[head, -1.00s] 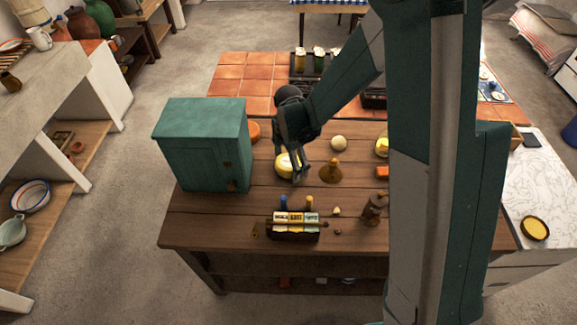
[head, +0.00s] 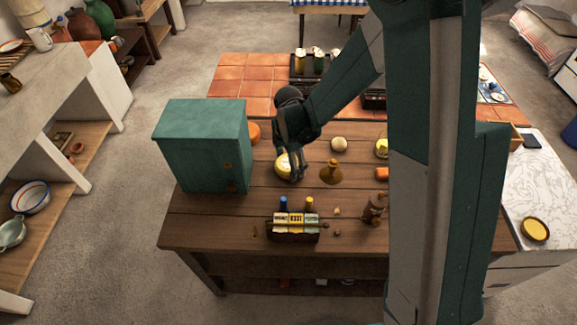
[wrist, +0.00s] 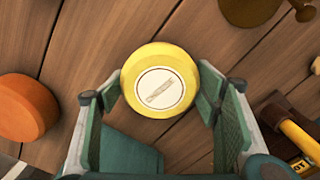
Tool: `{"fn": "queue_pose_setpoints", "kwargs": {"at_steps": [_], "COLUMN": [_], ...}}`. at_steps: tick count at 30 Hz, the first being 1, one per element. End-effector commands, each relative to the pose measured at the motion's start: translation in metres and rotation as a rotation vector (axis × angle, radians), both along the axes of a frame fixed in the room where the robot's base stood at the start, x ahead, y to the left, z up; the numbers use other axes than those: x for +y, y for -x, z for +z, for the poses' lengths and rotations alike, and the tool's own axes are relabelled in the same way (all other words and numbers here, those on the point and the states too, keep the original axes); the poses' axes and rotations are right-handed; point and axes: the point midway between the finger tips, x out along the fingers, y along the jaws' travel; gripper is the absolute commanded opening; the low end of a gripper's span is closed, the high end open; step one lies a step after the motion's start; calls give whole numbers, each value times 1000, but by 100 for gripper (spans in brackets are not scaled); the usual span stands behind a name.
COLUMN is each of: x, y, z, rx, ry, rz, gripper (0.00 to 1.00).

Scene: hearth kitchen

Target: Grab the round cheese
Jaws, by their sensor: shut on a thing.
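The round cheese is a yellow wheel with a white label on top. It shows between the finger pads in the wrist view (wrist: 160,80), and partly behind the fingers in the head view (head: 283,166). My gripper (wrist: 160,95) is shut on it, with one pad at each side of its rim. In the head view my gripper (head: 291,172) reaches down over the wooden table, right of the teal cabinet. I cannot tell whether the cheese touches the table or is lifted a little.
The teal cabinet (head: 202,150) stands close on the left, an orange wheel (head: 253,132) beside it. A brown flared object (head: 331,172) and a pale ball (head: 339,144) are to the right. A dark caddy (head: 293,233) with bottles stands in front. Bare planks lie at front left.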

Motion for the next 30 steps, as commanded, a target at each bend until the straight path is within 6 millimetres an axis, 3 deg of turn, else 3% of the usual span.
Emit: {"fn": "queue_pose_setpoints", "kwargs": {"at_steps": [11,30], "x": [0,0], "y": [0,0], "z": [13,89], "rx": [0,0], "ry": [0,0], "rz": [0,0], "gripper": [43,43]}}
